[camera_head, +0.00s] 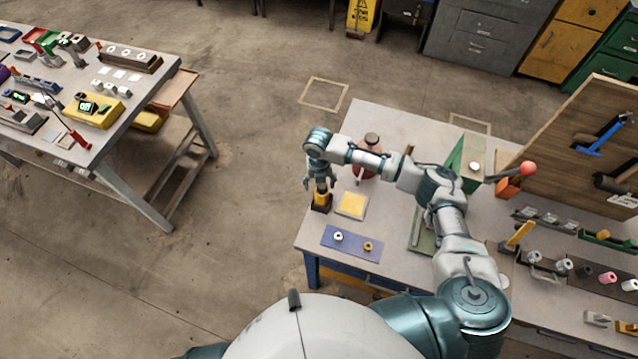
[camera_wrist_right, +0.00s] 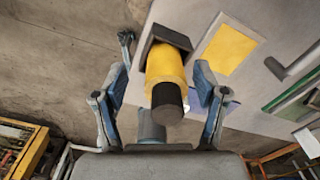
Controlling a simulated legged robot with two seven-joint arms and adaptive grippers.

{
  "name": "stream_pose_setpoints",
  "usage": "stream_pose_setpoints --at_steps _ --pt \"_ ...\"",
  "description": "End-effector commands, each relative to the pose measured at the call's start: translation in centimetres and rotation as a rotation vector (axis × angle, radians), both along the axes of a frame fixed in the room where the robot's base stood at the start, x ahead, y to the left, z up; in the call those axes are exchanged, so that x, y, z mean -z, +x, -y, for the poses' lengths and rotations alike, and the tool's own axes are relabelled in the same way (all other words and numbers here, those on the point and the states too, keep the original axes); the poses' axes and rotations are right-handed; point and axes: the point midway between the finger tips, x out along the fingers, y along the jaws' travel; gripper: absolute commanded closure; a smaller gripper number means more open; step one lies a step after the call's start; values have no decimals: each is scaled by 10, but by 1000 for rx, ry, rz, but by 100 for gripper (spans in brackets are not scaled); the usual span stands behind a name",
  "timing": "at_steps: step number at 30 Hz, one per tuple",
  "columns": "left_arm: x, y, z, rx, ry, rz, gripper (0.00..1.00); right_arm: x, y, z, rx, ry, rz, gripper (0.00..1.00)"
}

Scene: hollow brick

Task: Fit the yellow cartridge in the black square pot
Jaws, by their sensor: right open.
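The yellow cartridge (camera_wrist_right: 165,65), with a dark end (camera_wrist_right: 167,98), stands in the black square pot (camera_wrist_right: 178,35) in the wrist view. How deep it sits in the pot is hard to tell. In the head view the cartridge (camera_head: 321,198) and the pot (camera_head: 320,207) are at the left edge of the near table. My right gripper (camera_wrist_right: 160,88) is open, with its fingers on either side of the cartridge's dark end and gaps showing. In the head view my right gripper (camera_head: 320,182) is directly above the cartridge. My left gripper is out of view.
A yellow square on a pale plate (camera_head: 352,204) lies just right of the pot. A blue mat (camera_head: 351,243) with two small round parts lies in front. A red-brown round object (camera_head: 366,170) stands behind. A wooden tool board (camera_head: 575,140) stands at the right.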

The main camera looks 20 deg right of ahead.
Motion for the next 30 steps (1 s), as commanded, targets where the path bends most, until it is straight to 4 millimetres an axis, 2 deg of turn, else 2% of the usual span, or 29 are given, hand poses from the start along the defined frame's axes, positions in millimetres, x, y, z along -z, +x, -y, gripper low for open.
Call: stream_pose_setpoints --at_steps 9,15,20,30 --pt "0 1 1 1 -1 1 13 -68 3 -2 -1 2 4 28" --pt "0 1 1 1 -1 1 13 -101 4 -2 0 2 2 28" --pt "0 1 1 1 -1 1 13 -111 4 -3 -1 2 0 28" --pt "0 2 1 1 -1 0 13 -112 3 -3 -1 2 0 28"
